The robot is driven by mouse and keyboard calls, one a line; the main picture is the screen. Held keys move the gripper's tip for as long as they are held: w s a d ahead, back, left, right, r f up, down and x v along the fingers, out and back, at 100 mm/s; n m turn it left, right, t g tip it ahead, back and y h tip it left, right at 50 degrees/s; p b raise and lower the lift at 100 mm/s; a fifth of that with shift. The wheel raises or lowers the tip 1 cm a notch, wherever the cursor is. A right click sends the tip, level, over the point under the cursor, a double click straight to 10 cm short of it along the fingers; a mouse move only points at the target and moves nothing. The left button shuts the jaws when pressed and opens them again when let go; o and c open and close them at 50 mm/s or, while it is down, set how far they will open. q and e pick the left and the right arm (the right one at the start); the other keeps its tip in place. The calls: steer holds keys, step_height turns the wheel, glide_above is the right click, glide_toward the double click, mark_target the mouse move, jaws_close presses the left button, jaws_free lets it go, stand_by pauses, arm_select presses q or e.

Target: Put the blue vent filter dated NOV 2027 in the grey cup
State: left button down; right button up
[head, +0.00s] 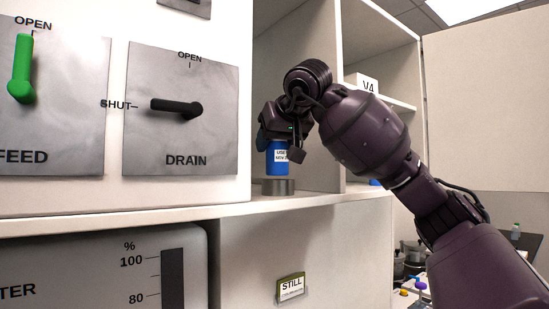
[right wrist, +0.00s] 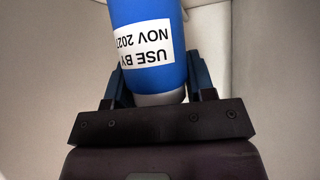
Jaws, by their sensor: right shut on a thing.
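The blue vent filter (head: 277,160) is a blue cylinder with a white label, held upright in the shelf compartment. In the right wrist view the filter (right wrist: 150,62) shows its label upside down, reading USE BY NOV 202, with the last digit at the edge. My right gripper (head: 280,146) is shut on it from above, with one finger on each side. The grey cup (head: 278,187) is short and stands on the shelf directly under the filter. The filter's lower end meets the cup's rim in the picture; I cannot tell whether it is inside. My left gripper is out of view.
The shelf's front edge (head: 180,209) runs below the cup. An upright divider stands right of the gripper, with a V4 label (head: 367,83) beyond it. A panel with a DRAIN handle (head: 178,106) and a green FEED handle (head: 21,70) is on the left.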

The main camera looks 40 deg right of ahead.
mark_target(275, 156)
steer(key=shift+f, duration=1.35)
steer(key=shift+f, duration=0.15)
steer(key=o, duration=1.3)
steer(key=shift+c, duration=0.2)
steer(key=shift+s+r, duration=0.1)
steer(key=shift+r, duration=0.15)
steer(key=v, duration=1.1)
steer(key=shift+s+r, duration=0.25)
steer(key=shift+a, duration=0.15)
